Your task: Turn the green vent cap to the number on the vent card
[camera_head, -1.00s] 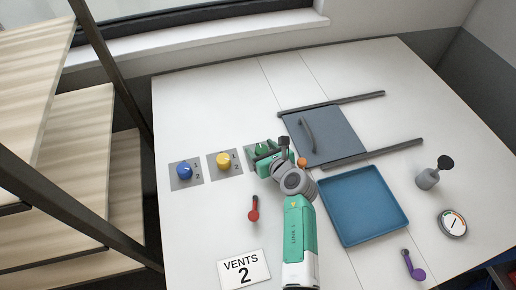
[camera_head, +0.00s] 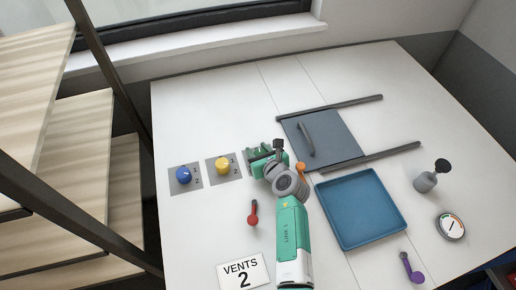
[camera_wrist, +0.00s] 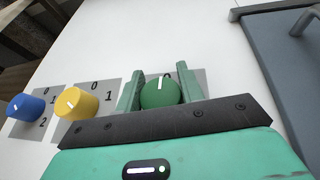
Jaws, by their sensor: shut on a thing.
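The green vent cap (camera_wrist: 160,93) sits between the two fingers of my gripper (camera_wrist: 159,88) in the wrist view. The fingers are shut on its sides. Its white pointer line points up in that view, toward a partly hidden mark on its grey plate (camera_wrist: 199,80); the other numbers there are covered. In the head view my gripper (camera_head: 262,155) hides most of the cap. The vent card (camera_head: 243,272) lies at the front of the table and reads "VENTS 2".
A yellow cap (camera_head: 221,164) and a blue cap (camera_head: 183,174) sit on numbered plates to the left. A red-handled tool (camera_head: 253,213), blue tray (camera_head: 361,208), grey sliding panel (camera_head: 330,138), grey pot (camera_head: 425,182), gauge (camera_head: 451,226) and purple tool (camera_head: 411,268) lie around.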

